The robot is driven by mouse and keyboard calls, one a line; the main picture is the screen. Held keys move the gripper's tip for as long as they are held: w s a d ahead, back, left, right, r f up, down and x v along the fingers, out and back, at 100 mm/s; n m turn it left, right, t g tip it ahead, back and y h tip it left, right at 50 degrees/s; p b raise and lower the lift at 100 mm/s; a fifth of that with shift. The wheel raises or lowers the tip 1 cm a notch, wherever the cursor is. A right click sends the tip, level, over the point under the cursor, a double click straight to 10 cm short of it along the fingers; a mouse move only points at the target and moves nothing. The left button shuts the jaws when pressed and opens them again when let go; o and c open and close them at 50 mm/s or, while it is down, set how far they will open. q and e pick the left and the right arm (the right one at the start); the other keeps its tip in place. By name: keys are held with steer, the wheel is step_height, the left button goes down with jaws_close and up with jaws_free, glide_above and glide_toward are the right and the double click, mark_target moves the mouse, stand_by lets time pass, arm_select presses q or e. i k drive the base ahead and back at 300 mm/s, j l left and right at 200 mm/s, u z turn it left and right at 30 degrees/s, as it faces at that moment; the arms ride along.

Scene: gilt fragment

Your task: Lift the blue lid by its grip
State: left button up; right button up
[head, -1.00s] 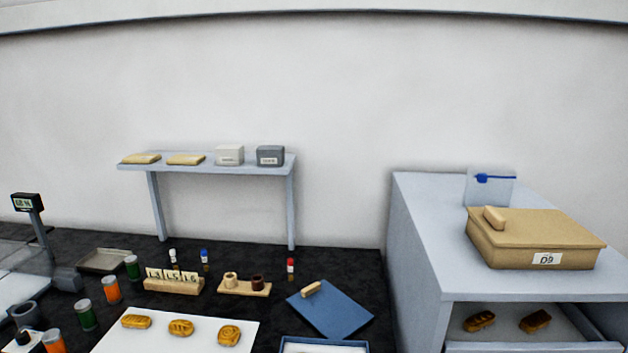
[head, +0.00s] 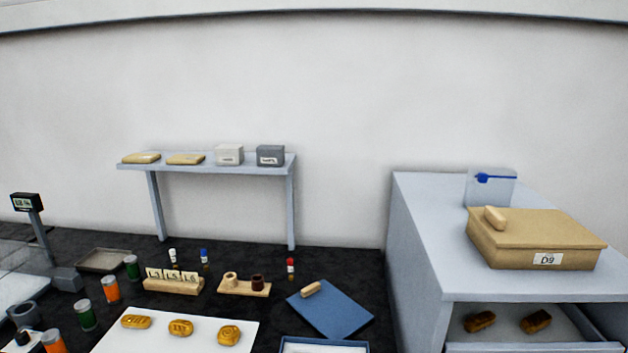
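The blue lid (head: 336,312) lies flat on the dark table, right of the middle, turned at an angle. Its pale tan grip (head: 311,290) is a small bar near the lid's left corner. A blue-rimmed box (head: 324,347) with a pale inside is just in front of the lid, cut off by the bottom edge of the head view. Neither of my grippers shows in this view.
A white mat (head: 183,336) with gold pieces lies left of the lid. A wooden holder (head: 244,287) and a red-capped vial (head: 291,268) stand behind it. A grey cabinet (head: 418,257) with an open drawer, bearing a tan box (head: 530,240), rises on the right.

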mark_target(336, 317)
steer(key=i+j+u, duration=0.1)
steer(key=j, duration=0.3)
steer(key=i+j+u, duration=0.1)
steer(key=j, duration=0.25)
steer(key=i+j, duration=0.25)
steer(key=k+j+u, duration=0.05)
steer(key=j, duration=0.05)
